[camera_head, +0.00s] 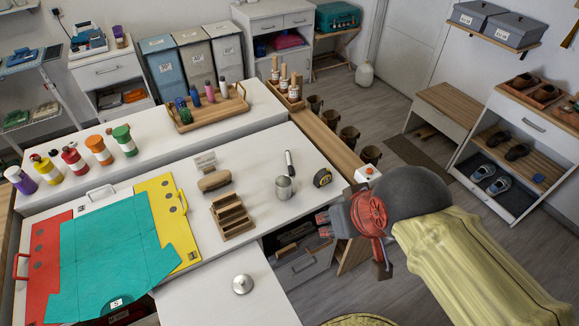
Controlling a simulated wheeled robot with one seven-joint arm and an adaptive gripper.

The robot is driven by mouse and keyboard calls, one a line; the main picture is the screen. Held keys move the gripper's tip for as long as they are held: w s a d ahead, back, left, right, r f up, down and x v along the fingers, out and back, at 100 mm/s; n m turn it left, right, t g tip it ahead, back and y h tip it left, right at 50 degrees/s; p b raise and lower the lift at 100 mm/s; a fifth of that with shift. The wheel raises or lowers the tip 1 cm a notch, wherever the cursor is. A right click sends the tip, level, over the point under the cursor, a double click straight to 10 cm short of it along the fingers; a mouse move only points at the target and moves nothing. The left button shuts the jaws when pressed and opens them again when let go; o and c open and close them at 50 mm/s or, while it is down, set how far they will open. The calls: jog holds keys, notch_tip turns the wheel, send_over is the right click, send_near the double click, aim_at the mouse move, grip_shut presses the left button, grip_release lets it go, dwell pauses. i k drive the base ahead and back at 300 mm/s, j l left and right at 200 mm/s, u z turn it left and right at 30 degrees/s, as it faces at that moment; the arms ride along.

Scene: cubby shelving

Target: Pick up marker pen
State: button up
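A slim black-and-white pen-like object (289,163), which looks like the marker pen, is on the white worktop (255,215), just behind a grey metal mug (284,188). My gripper (342,222), red and dark grey, is in front of the worktop's right edge, to the right of and nearer than the pen and apart from it. Its fingers show only at an angle, so their opening is unclear. I see nothing held in it. My arm, in a yellow cover, reaches in from the lower right.
A tape measure (322,177) is right of the mug. A wooden stepped holder (231,216) and brush (214,181) are to the left. A white box with a red button (368,173) is near my gripper. Dark cups (349,136) line the wooden ledge.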

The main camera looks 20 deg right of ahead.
aim_at(291, 168)
jog(key=i+l+u, duration=0.45)
jog(key=u, duration=0.2)
jog(key=i+l+u, duration=0.15)
jog(key=l+u, duration=0.2)
jog(key=i+l+u, duration=0.1)
jog(key=l+u, duration=0.2)
jog(key=l, duration=0.15)
